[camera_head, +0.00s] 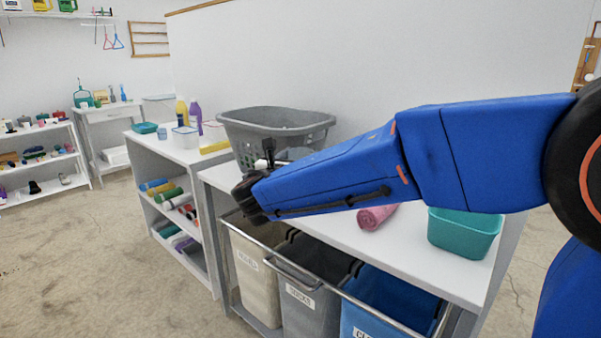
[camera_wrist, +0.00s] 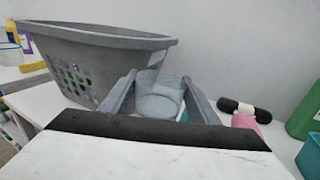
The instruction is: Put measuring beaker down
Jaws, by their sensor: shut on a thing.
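The measuring beaker (camera_wrist: 160,100) is a clear, pale cup. In the wrist view it sits between the two grey fingers of my gripper (camera_wrist: 161,92), which are shut on it. It looks upright, above or on the white table; the fingers and wrist hide its base, so I cannot tell whether it touches. In the head view my blue arm reaches left over the white table (camera_head: 345,233). The gripper and beaker are mostly hidden there behind the arm's dark end.
A grey laundry basket (camera_head: 275,122) stands behind and left of the beaker. A pink rolled towel (camera_head: 375,217) and a teal bin (camera_head: 464,232) stand to the right. A black-and-white rolled object (camera_wrist: 244,110) lies near the wall. Labelled hampers (camera_head: 305,305) fill the space below the table.

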